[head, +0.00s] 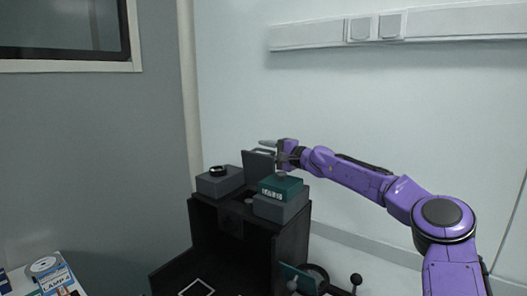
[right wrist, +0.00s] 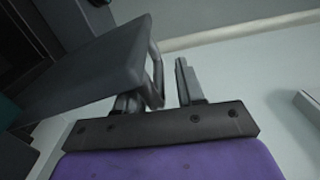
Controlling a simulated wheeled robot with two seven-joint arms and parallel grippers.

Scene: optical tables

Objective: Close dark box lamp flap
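The dark box (head: 250,232) stands at the centre of the head view, its front open. A grey flap (head: 259,164) stands raised at the back of its top; I take it as the lamp flap. The flap fills the left part of the right wrist view (right wrist: 95,72), with a bent metal handle (right wrist: 157,72) on its edge. My right gripper (head: 284,153) is beside the flap's upper right. In the wrist view its fingers (right wrist: 160,93) are apart, with the handle between them; I cannot tell whether they touch it. My left gripper is out of view.
A grey block with a black ring (head: 218,171) and a teal labelled block (head: 281,188) flank the box's top opening. A dark lower panel (head: 172,277) with a white outline lies in front. A black-knobbed lever (head: 356,279) is at lower right. Printed items (head: 50,274) lie at lower left.

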